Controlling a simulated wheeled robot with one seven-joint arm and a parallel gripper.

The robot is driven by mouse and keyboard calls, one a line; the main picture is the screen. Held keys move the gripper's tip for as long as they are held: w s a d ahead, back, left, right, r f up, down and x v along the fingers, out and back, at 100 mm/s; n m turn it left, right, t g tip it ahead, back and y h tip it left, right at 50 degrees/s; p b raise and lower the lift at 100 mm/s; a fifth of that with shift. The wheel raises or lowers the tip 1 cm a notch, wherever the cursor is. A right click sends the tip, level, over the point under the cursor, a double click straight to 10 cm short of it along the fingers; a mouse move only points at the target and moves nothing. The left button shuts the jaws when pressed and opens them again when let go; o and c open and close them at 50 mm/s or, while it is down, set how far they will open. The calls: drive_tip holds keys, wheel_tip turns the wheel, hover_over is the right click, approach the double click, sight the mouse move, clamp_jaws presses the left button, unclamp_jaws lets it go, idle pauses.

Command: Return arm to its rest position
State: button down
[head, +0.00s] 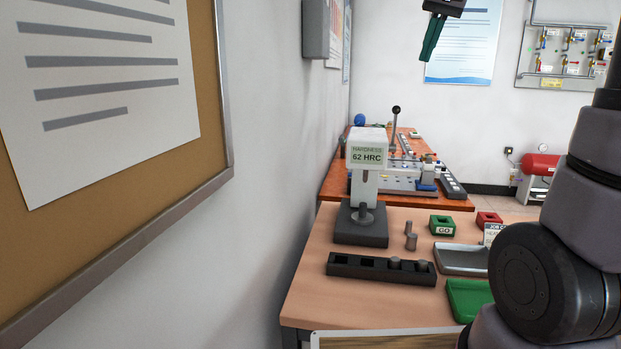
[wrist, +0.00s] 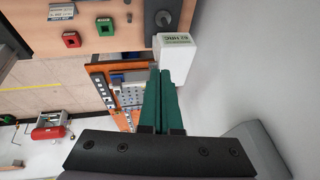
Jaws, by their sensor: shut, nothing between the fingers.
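My gripper (head: 432,38) is high up in the head view, near the top edge, in front of the far white wall. Its green fingers point down and hold nothing. In the wrist view, the two green fingers of my gripper (wrist: 160,78) lie together, shut and empty. The hardness tester (head: 366,185), showing "62 HRC", stands on the wooden table below and to the left of the gripper; its white top also shows in the wrist view (wrist: 177,62), just beyond the fingertips. My dark grey arm fills the right side of the head view.
A black holder (head: 345,267) with slots, small metal cylinders, a green GO block (head: 442,226), a red block (head: 487,218), a grey tray (head: 460,259) and a green tray (head: 466,300) are on the table (head: 315,290). A notice board (head: 221,75) lines the left wall. The air around the gripper is clear.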

drive_tip(key=s+f+t, duration=0.1)
drive_tip(key=s+f, duration=0.3)
drive_tip(key=s, duration=0.3)
drive_tip(key=s+a+f+m, duration=0.1)
drive_tip(key=s+f, duration=0.3)
drive_tip(key=s, duration=0.3)
drive_tip(key=s+a+f+t, duration=0.1)
drive_tip(key=s+f, duration=0.3)
drive_tip(key=s, duration=0.3)
drive_tip(key=shift+s+a+f+t+y, duration=0.15)
drive_tip(key=shift+s+t+y, duration=0.15)
drive_tip(key=shift+s, duration=0.05)
